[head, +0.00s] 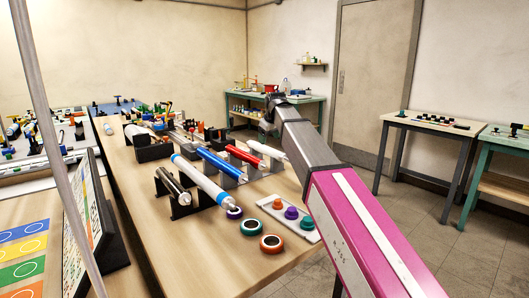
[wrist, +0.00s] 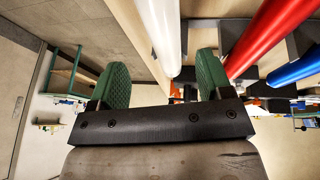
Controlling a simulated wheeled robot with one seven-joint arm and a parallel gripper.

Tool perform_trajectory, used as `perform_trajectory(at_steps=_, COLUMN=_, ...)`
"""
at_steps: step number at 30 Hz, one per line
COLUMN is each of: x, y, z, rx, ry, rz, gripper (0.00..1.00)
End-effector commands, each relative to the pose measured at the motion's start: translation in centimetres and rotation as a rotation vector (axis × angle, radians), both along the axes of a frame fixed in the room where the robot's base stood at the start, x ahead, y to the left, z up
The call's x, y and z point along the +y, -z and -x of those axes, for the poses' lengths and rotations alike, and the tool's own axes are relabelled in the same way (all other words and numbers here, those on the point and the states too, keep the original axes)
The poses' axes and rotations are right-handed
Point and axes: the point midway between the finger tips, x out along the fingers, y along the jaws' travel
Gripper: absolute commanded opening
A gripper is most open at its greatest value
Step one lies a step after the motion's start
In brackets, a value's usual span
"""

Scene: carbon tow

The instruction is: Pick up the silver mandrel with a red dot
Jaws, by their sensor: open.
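In the head view my arm reaches over the bench's right side, and the gripper's fingers cannot be made out there.
A long white tube with blue bands (head: 200,178), a blue tube (head: 222,163) and a red tube (head: 243,154) lie on stands close together. A panel (head: 85,225) stands at left.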

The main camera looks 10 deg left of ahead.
Motion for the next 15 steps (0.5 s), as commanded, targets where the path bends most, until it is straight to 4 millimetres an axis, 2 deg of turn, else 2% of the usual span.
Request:
perform_trajectory(at_steps=3, x=0.3, y=1.3, z=-0.5, rx=0.002, ry=0.0, rz=0.001, gripper=0.72)
perform_trajectory(at_steps=10, x=0.7, y=2.7, z=-0.9, rx=0.0, ry=0.0, rz=0.0, gripper=0.72)
perform_trajectory(at_steps=15, x=1.4, y=4.9, z=-1.5, rx=0.001, ry=0.0, rz=0.0, gripper=0.72)
